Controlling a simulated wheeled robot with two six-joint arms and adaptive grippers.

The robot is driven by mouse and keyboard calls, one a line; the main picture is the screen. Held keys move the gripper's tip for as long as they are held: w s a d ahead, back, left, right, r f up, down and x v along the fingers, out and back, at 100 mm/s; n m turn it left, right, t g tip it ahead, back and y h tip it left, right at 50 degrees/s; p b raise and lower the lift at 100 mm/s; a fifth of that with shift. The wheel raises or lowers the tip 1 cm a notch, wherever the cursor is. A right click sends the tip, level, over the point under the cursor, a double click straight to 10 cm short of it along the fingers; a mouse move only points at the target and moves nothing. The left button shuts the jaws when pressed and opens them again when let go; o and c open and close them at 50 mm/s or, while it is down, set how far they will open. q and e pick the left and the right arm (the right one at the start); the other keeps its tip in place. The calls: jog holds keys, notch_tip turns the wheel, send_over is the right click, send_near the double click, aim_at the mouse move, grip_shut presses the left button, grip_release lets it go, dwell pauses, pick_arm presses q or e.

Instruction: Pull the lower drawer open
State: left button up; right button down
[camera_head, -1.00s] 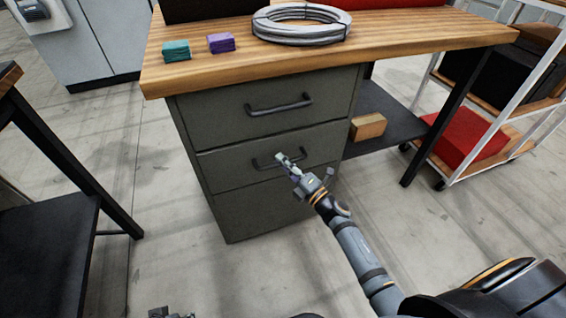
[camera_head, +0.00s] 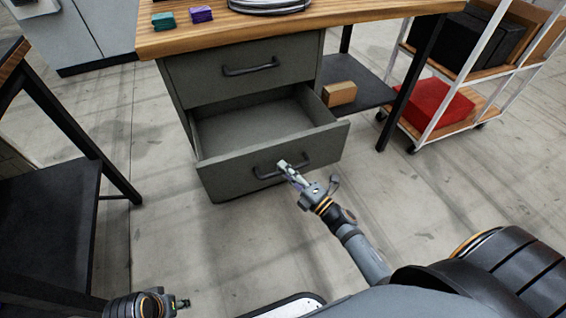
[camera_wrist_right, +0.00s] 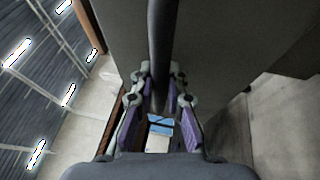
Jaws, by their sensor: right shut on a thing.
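The lower drawer (camera_head: 228,180) of the grey cabinet stands pulled well out, and its empty inside shows in the head view. Its dark bar handle (camera_head: 264,174) crosses the drawer front. My right gripper (camera_head: 285,166) is shut on this handle near the middle. In the right wrist view the fingers (camera_wrist_right: 160,103) sit either side of the dark handle (camera_wrist_right: 160,45). The upper drawer (camera_head: 205,78) is closed. My left gripper (camera_head: 182,303) is low at the bottom left, away from the cabinet, too small to tell if open or shut.
The wooden worktop (camera_head: 350,12) carries a teal block (camera_head: 163,20), a purple block (camera_head: 201,14) and a coil (camera_head: 270,5). A cardboard box (camera_head: 339,93) lies on the side shelf. A cart (camera_head: 470,122) stands right, a dark table (camera_head: 50,215) left. Floor before the drawer is clear.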

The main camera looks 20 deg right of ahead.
pick_arm(q)
jog(key=shift+s+r, duration=0.15)
jog(key=shift+s, duration=0.15)
pick_arm(e)
jog(key=shift+s, duration=0.6)
jog(key=c, duration=1.3)
grip_release()
jog(key=shift+c, duration=0.2)
pick_arm(q)
jog(key=shift+a, duration=0.1)
pick_arm(e)
jog(key=v, duration=1.2)
jog(key=shift+d, duration=0.1)
